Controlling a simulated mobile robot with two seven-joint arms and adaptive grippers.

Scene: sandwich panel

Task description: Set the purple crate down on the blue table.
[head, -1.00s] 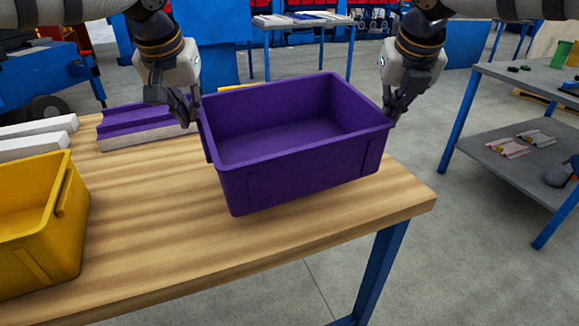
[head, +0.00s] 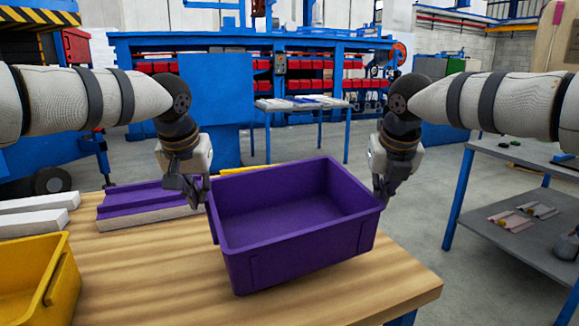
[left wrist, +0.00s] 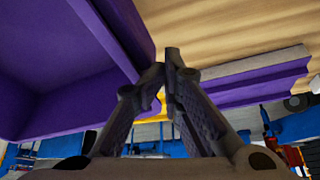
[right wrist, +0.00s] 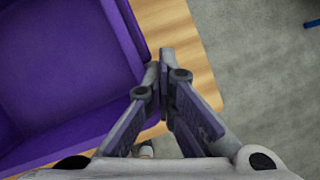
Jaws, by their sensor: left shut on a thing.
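The purple crate (head: 300,250) is upright and empty, over the front right part of the wooden table; I cannot tell if its base touches the wood. My left gripper (head: 198,195) is shut on the crate's left rim; the left wrist view shows the crate wall (left wrist: 60,95) beside the fingers. My right gripper (head: 382,197) is at the right rim, its fingers close together; the right wrist view shows the crate (right wrist: 60,70) beside them. A table with blue legs (head: 347,135) stands at the back, beyond the crate, with pale and blue strips on its top.
The wooden table (head: 110,285) holds a yellow crate (head: 60,290), white blocks (head: 35,222) and a purple ribbed piece (head: 140,205) at left. A grey shelf table (head: 520,155) stands at right. Grey floor (head: 430,190) lies clear between it and the wooden table.

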